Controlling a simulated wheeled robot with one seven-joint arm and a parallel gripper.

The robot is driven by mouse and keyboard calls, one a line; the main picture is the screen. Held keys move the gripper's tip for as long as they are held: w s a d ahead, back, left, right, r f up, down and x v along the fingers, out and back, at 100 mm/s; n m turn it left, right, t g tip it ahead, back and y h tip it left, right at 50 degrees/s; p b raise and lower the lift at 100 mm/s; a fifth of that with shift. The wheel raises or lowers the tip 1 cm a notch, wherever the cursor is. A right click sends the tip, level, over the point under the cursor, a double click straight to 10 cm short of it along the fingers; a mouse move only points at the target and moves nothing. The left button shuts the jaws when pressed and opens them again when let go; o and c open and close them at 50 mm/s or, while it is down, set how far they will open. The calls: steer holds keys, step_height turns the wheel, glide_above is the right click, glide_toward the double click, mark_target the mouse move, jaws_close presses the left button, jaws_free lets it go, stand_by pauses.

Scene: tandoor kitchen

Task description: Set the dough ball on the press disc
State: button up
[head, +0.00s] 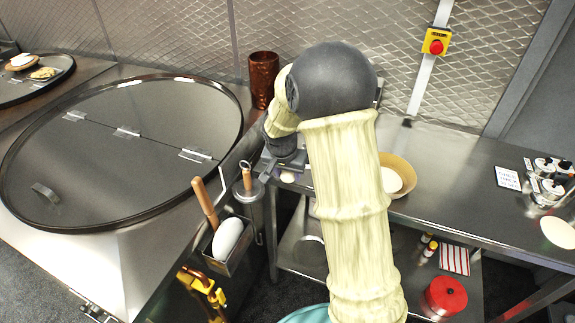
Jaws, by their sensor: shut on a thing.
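My gripper (287,170) is at the left end of the steel counter, pointing down, partly hidden by my own arm. It is shut on a small pale dough ball (287,178), which shows just below the dark fingers. I cannot tell whether the ball touches anything beneath it. A tan bowl (408,168) right of my arm holds a larger pale, rounded mass (390,180); my arm covers its left part. I cannot make out the press disc for certain; my arm hides part of the counter.
A large round tandoor lid (90,150) fills the left. A copper cup (263,80) stands behind my wrist. A steel holder (228,258) with wooden-handled tools hangs between the units. A pale flat round (559,232) and small jars (548,185) are at the right.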

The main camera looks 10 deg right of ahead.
step_height(320, 180, down, 16)
steer(key=s+n+y, duration=0.1)
steer(key=s+n, duration=0.2)
steer(key=n, duration=0.3)
steer(key=shift+t+y, duration=0.3)
steer(key=shift+y, duration=0.1)
steer(key=shift+d, duration=0.1)
